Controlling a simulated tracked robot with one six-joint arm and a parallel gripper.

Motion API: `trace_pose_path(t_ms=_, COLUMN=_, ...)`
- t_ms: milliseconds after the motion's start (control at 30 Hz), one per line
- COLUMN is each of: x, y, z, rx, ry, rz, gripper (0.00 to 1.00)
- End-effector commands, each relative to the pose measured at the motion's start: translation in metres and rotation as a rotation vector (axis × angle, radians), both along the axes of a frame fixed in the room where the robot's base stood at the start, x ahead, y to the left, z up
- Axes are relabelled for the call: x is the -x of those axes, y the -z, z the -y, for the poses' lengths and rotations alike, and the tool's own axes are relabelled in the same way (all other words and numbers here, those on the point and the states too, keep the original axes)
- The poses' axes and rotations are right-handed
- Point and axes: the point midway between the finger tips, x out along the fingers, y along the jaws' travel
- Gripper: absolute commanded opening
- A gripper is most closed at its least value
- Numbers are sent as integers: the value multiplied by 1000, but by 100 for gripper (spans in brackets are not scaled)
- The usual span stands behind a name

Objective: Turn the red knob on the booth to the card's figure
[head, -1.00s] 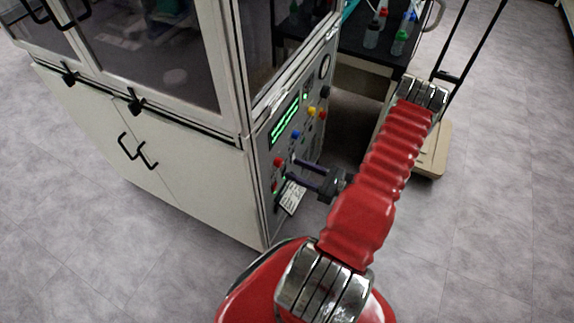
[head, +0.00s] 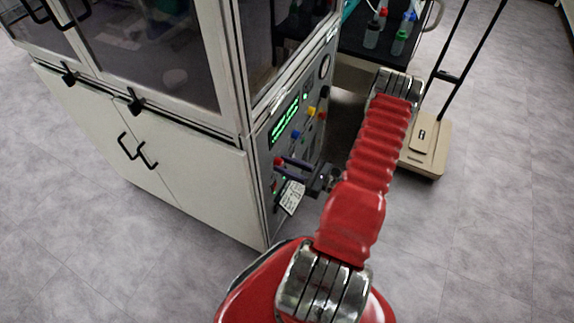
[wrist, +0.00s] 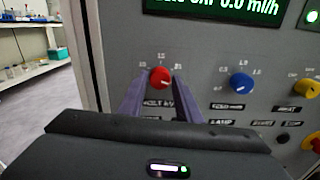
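The red knob (wrist: 159,78) is on the booth's grey panel (wrist: 210,55), with small scale marks around it and a pale pointer line on its face. My gripper (wrist: 159,90) is open, its two purple fingers reaching to either side of the knob. A small gap seems to show on each side; contact is not clear. In the head view my gripper (head: 288,168) is up against the panel, by the red knob (head: 278,160). The white card (head: 292,197) hangs low on the panel, below the fingers; its writing is too small to read.
A blue knob (wrist: 241,83) and a yellow knob (wrist: 306,88) sit to the right of the red one. A green-lit display (wrist: 215,8) is above. A cart (head: 428,148) and a dark bench with bottles (head: 372,38) stand beyond the booth.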

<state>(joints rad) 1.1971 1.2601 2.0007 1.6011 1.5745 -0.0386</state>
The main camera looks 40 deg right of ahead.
Motion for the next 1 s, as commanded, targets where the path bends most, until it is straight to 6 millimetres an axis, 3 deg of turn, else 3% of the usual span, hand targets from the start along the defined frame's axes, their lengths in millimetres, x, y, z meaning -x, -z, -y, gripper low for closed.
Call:
trace_pose_path(t_ms=367, x=0, y=0, z=0, rx=0, ry=1, rz=0, gripper=4)
trace_pose_path(t_ms=567, x=0, y=0, z=1, rx=-21, ry=1, rz=-7, gripper=4)
trace_pose_path(t_ms=1000, x=0, y=0, z=1, rx=-233, ry=3, rz=-84, gripper=4)
